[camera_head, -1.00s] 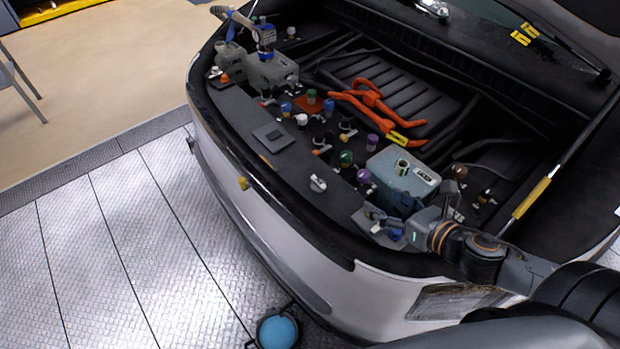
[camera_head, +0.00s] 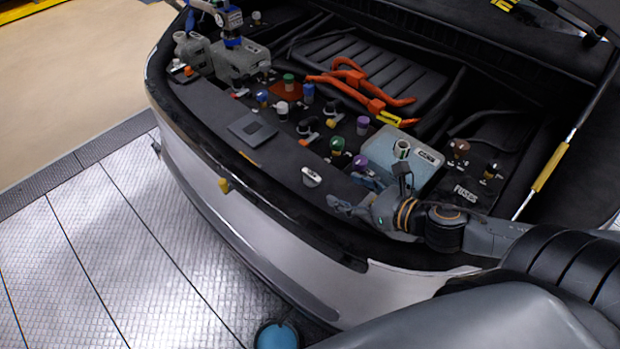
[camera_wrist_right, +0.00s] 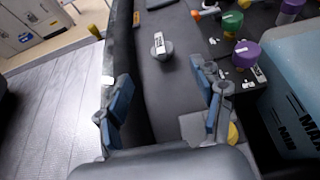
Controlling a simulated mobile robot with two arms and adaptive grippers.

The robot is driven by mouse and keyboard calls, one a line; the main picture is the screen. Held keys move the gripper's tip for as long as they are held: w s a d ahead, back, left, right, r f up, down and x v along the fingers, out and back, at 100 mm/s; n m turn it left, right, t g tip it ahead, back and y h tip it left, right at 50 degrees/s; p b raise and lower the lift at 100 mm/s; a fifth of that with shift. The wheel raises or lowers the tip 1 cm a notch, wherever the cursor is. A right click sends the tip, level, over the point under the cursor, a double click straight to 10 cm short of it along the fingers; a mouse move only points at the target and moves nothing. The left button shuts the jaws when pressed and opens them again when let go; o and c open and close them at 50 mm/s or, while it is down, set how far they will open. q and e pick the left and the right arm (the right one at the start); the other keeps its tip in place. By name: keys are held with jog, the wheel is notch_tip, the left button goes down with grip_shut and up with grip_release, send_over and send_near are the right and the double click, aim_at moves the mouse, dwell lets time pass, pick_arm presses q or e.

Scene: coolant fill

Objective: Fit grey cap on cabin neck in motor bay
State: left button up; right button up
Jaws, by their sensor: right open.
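The grey cap (camera_head: 311,177), with a white label on top, lies on the bay's dark front ledge. It also shows in the right wrist view (camera_wrist_right: 161,47), ahead of and between my finger directions. My right gripper (camera_head: 353,194) is open and empty, to the right of the cap and apart from it. Its two blue-padded fingers frame the ledge in the right wrist view (camera_wrist_right: 162,88). A pale blue tank (camera_head: 425,178) behind the gripper carries an uncapped neck (camera_head: 401,150). I cannot read which neck is the cabin one.
Green (camera_head: 337,145) and purple (camera_head: 360,163) caps stand close behind the ledge. Orange hoses (camera_head: 360,90) cross the bay. A flat grey plate (camera_head: 252,129) lies left of the grey cap. A grey tank (camera_head: 238,62) with a gauge-like device (camera_head: 232,19) stands far left.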

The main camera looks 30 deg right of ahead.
aim_at(317, 178)
jog(key=shift+w+a+f, duration=0.1)
jog(key=shift+w+f, duration=0.05)
jog(key=shift+w, duration=0.35)
jog(key=shift+p+x, duration=0.3)
jog(key=shift+x, duration=2.7)
jog(key=p+x, duration=0.1)
jog(key=x, duration=0.3)
jog(key=shift+w+a+f+p, duration=0.1)
jog(key=shift+w+f+p, duration=0.05)
jog(key=shift+w+p, duration=0.15)
jog(key=shift+w+a+f, duration=0.1)
jog(key=shift+w+f, duration=0.15)
jog(key=shift+s, duration=0.1)
jog(key=shift+c, duration=0.4)
jog(key=c, duration=1.1)
jog(key=shift+r, duration=0.2)
